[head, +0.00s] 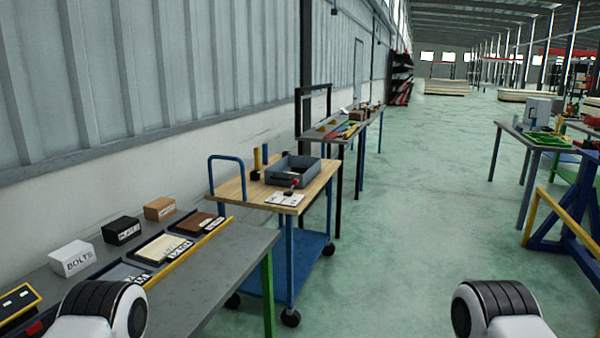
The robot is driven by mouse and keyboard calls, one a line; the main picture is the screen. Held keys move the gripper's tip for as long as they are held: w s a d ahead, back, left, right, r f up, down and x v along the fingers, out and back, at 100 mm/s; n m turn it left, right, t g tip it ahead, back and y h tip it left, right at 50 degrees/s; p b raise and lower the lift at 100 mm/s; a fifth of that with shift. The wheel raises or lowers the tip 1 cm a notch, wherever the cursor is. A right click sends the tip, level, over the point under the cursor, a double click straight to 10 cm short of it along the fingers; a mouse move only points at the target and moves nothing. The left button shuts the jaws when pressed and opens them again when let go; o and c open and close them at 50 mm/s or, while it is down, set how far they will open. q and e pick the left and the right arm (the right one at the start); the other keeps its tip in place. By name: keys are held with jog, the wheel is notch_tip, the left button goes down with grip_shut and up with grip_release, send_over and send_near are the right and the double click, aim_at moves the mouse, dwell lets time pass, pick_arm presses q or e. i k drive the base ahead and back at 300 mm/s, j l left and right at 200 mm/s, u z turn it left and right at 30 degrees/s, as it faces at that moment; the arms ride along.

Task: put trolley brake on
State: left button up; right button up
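The trolley (235,189) stands ahead of me, left of the middle of the head view. It has a wooden top, a blue push handle (226,158), a blue lower shelf (311,258) and dark castors. The front castor (290,318) and a right-hand castor (329,249) rest on the floor. A brake cannot be made out at this size. Only parts of my two arms show at the bottom edge, well short of the trolley. Neither of my grippers is in view.
The trolley carries a grey bin (293,176) and a white card (285,200). A grey bench (217,265) with labelled boxes stands close by on the left. Another bench (345,131) stands behind the trolley. A blue stand (574,214) is at right. The green floor between is clear.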

aim_at(294, 182)
jog(key=u, duration=3.8)
jog(key=z, duration=3.8)
jog(key=i+l+z, duration=0.15)
jog(key=i, duration=0.55)
jog(key=i+l+z, duration=0.15)
jog(key=i, duration=0.6)
jog(key=i+l+z, duration=0.15)
jog(key=i, duration=0.55)
